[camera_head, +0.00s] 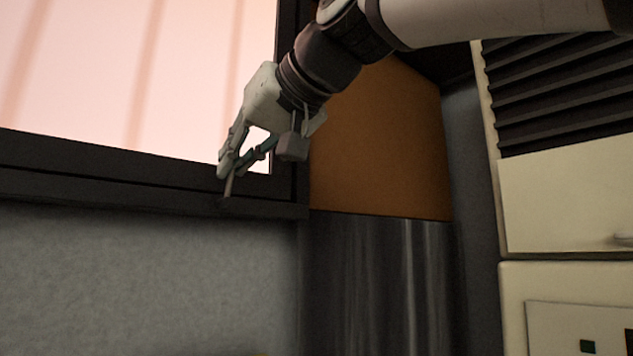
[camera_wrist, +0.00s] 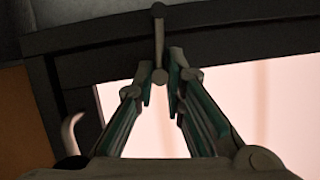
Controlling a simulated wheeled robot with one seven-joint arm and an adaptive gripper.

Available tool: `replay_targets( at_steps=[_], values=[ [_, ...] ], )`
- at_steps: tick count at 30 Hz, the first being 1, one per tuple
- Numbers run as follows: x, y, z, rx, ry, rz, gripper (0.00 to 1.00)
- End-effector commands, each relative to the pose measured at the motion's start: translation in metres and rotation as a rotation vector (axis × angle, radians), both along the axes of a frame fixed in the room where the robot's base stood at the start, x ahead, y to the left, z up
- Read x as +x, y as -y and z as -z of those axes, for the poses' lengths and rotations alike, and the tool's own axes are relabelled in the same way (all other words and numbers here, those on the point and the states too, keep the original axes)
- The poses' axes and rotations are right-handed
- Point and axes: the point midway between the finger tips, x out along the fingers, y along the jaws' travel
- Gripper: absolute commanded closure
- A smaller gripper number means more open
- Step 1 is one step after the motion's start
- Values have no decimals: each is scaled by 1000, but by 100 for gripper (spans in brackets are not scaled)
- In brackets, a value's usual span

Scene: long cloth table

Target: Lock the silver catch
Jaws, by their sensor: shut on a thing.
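The silver catch (camera_wrist: 158,42) is a small slim lever with rounded ends on the dark lower bar of the window frame. In the wrist view it stands upright, one end against the frame bar and the other between my fingers. In the head view its lower part (camera_head: 228,188) shows as a thin pale stick just below my fingertips, in front of the bar. My gripper (camera_head: 231,170) reaches down to the frame's lower right corner. In the wrist view my gripper (camera_wrist: 161,80) is shut on the catch's near end. The fingers partly hide the catch in the head view.
The bright window pane (camera_head: 120,80) fills the upper left, edged by the dark frame (camera_head: 100,178). A grey wall (camera_head: 140,280) lies below. An orange panel (camera_head: 385,145) and a dark shiny surface (camera_head: 380,285) stand right of the frame. Cream cabinets (camera_head: 560,200) are at far right.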

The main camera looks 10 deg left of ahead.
Motion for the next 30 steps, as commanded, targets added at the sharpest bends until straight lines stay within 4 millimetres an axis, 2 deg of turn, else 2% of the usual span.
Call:
replay_targets(
  at_steps=[12,13,15,16,25,30],
  values=[
    [3,2,1,38,-45,1,100],
    [3,2,1,38,-45,1,87],
    [3,3,1,38,-44,0,71],
    [3,3,1,38,-44,0,68],
    [2,3,0,38,-44,0,68],
    [-6,15,-7,40,-42,1,68]
  ],
)
